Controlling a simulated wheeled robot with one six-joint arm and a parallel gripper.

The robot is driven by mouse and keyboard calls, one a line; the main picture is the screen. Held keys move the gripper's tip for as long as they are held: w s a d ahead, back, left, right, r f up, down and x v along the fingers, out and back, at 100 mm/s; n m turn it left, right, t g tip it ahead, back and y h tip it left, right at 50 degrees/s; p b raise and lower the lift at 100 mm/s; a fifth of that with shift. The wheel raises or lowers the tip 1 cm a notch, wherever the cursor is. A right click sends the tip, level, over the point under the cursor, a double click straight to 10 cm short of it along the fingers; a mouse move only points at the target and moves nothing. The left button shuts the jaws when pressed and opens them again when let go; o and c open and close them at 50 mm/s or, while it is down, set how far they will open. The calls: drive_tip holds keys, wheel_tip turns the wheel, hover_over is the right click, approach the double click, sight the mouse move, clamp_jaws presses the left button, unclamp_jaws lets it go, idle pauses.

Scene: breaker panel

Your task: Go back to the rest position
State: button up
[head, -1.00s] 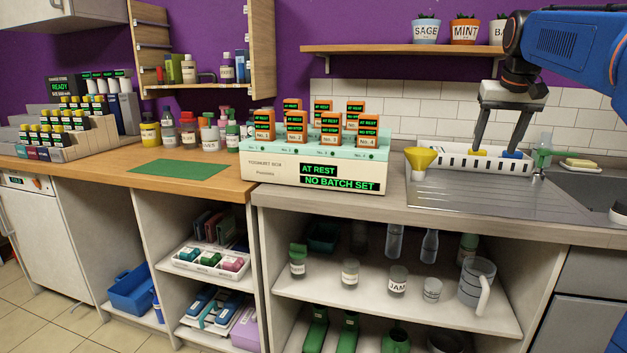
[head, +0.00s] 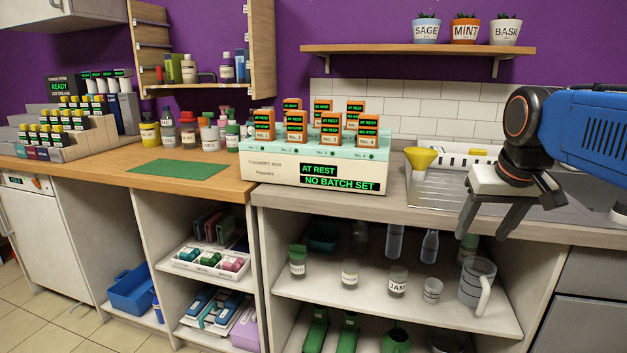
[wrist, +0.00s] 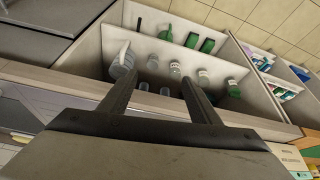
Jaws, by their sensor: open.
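My gripper (head: 483,232) is at the right of the head view, in front of the sink counter's front edge. Its two fingers are spread and point down, with nothing between them. In the wrist view my gripper (wrist: 158,90) is also open and empty, and the open shelf with jars shows beyond the fingertips. My blue arm comes in from the right of the head view and hides part of the sink and drainer.
The counter (head: 400,203) runs just behind my gripper. A yellow funnel (head: 421,158) and a white rack (head: 450,161) stand there. A cream box (head: 270,170) reads AT REST and NO BATCH SET. A grey jug (head: 477,284) stands on the shelf below my gripper.

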drive_tip(key=s+a+f, duration=0.2)
drive_tip(key=s+f, duration=0.6)
drive_tip(key=f, duration=0.1)
drive_tip(key=s+a+f+n, duration=0.1)
drive_tip(key=s+a+f, duration=0.1)
drive_tip(key=s+f, duration=0.6)
drive_tip(key=shift+a+f+y, duration=0.3)
drive_tip(key=shift+a+f, duration=0.05)
drive_tip(key=shift+f, duration=0.1)
